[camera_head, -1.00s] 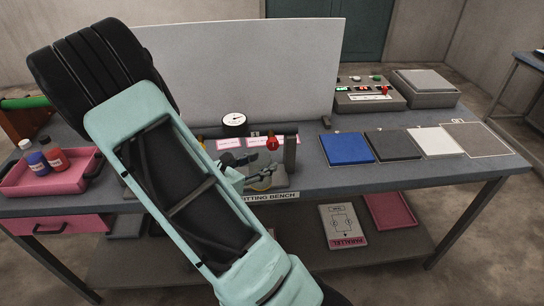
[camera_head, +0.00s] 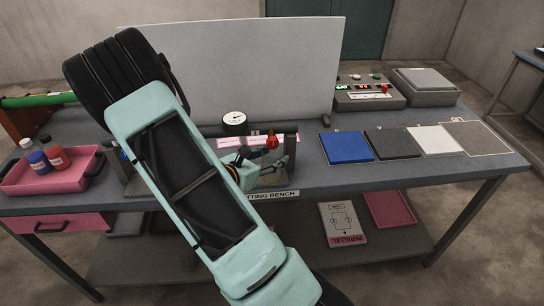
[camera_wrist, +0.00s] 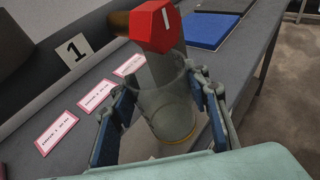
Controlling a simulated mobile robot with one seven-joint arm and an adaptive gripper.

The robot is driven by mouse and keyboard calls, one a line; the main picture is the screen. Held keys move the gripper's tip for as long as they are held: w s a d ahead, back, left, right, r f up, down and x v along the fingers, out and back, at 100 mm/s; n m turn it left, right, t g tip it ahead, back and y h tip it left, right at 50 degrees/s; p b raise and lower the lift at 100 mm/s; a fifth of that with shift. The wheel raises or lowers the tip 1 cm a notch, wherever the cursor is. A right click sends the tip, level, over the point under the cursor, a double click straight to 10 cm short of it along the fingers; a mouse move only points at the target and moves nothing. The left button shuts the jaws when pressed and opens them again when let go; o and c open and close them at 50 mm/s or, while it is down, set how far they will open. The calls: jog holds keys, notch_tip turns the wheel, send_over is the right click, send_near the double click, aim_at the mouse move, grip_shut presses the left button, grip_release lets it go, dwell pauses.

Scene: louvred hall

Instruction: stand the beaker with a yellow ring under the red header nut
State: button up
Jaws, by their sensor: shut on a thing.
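The clear glass beaker (camera_wrist: 165,115), with a yellow ring (camera_wrist: 178,138) low on it, is between the blue pads of my gripper (camera_wrist: 160,98) in the wrist view. My gripper is shut on it. The red header nut (camera_wrist: 153,26) is at the top of that view, over the beaker's mouth in the picture; a grey piece below it shows through or behind the glass. I cannot tell the gap between them. In the head view the red nut (camera_head: 272,142) is beside my gripper (camera_head: 266,160), and my arm hides most of the beaker.
Pink-edged labels (camera_wrist: 61,132) and a "1" plate (camera_wrist: 75,49) line the rig beside the gripper. A round gauge (camera_head: 234,119) stands behind it. A blue mat (camera_head: 347,148) and other flat mats lie to the right. A pink tray (camera_head: 36,178) with bottles is at left.

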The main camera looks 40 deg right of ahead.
jog(key=o, duration=1.2)
jog(key=shift+o, duration=0.2)
jog(key=shift+r+p, duration=0.25)
jog(key=shift+p, duration=0.1)
jog(key=b+v, duration=0.1)
jog(key=v, duration=1.1)
jog(key=shift+f, duration=0.1)
